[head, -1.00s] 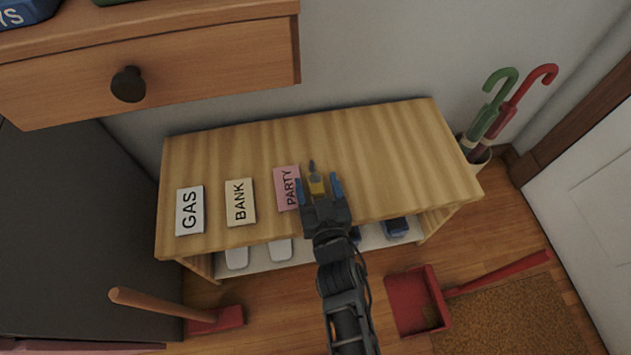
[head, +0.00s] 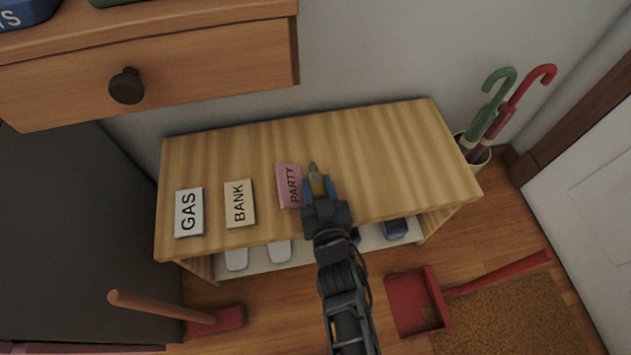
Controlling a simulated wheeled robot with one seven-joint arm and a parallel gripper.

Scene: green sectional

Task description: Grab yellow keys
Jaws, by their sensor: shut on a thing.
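The yellow keys (head: 316,184) are at the top of the wooden bench, right beside the pink PARTY card (head: 289,186). Part of the keys is hidden between the fingers. I cannot tell whether the keys still touch the bench top.
The GAS card (head: 188,212) and BANK card (head: 239,204) lie left on the bench (head: 380,150). A drawer (head: 200,70) overhangs at upper left. Umbrellas (head: 497,118) stand at right. A red dustpan (head: 417,302) lies on the floor. The bench's right half is clear.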

